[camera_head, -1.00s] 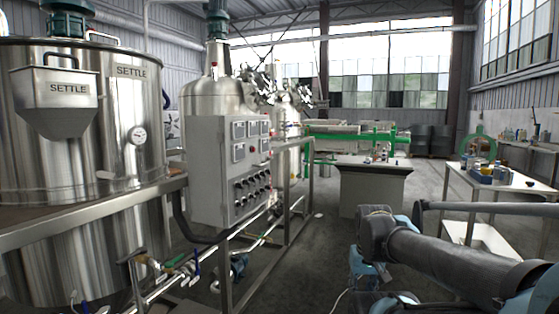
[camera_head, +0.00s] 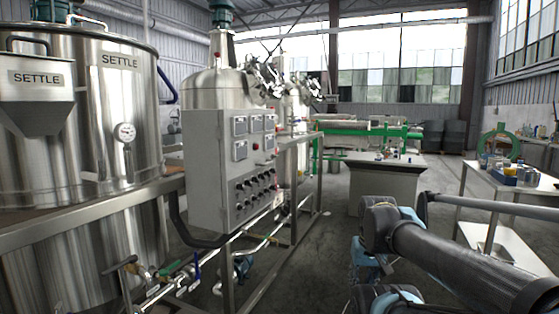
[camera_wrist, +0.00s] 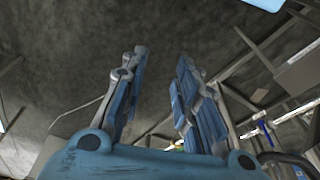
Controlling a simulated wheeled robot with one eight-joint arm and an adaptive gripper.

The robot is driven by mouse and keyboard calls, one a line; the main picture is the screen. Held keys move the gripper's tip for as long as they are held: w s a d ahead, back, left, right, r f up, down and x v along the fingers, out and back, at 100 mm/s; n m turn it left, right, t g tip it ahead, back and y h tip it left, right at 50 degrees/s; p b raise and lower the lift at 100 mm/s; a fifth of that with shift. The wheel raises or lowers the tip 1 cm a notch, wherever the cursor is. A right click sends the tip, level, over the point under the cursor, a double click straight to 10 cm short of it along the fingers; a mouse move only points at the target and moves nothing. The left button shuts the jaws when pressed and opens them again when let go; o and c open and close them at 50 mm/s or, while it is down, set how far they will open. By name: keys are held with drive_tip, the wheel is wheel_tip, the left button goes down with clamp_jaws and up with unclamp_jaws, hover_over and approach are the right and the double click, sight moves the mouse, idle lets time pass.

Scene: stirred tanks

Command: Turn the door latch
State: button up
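No door latch can be made out in either view. The grey control box (camera_head: 232,170) with dials and rows of black knobs stands on the metal frame in the middle of the head view. My gripper (camera_wrist: 160,75) shows in the wrist view with its two blue and grey fingers apart and nothing between them. It faces the grey concrete floor. In the head view my arm lies at the lower right, and the fingertips cannot be made out there.
A large steel tank marked SETTLE (camera_head: 110,75) stands at the left. Pipes and valves with a blue lever (camera_head: 197,266) run low beside the frame. A white table (camera_head: 500,181) with small containers stands at the right. The floor (camera_head: 330,240) between is clear.

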drive_tip(key=w+a+r+m+y, duration=0.1)
drive_tip(key=w+a+r+y, duration=0.4)
drive_tip(key=w+a+r, duration=0.5)
drive_tip(key=m+t+y, duration=0.3)
drive_tip(key=t+y, duration=0.1)
drive_tip(key=y, duration=0.8)
approach(275, 156)
drive_tip(key=w+x, duration=0.1)
drive_tip(key=x, duration=0.7)
drive_tip(key=shift+w+f, duration=0.3)
drive_tip(key=shift+w, duration=0.1)
clamp_jaws()
drive_tip(key=shift+d, duration=0.1)
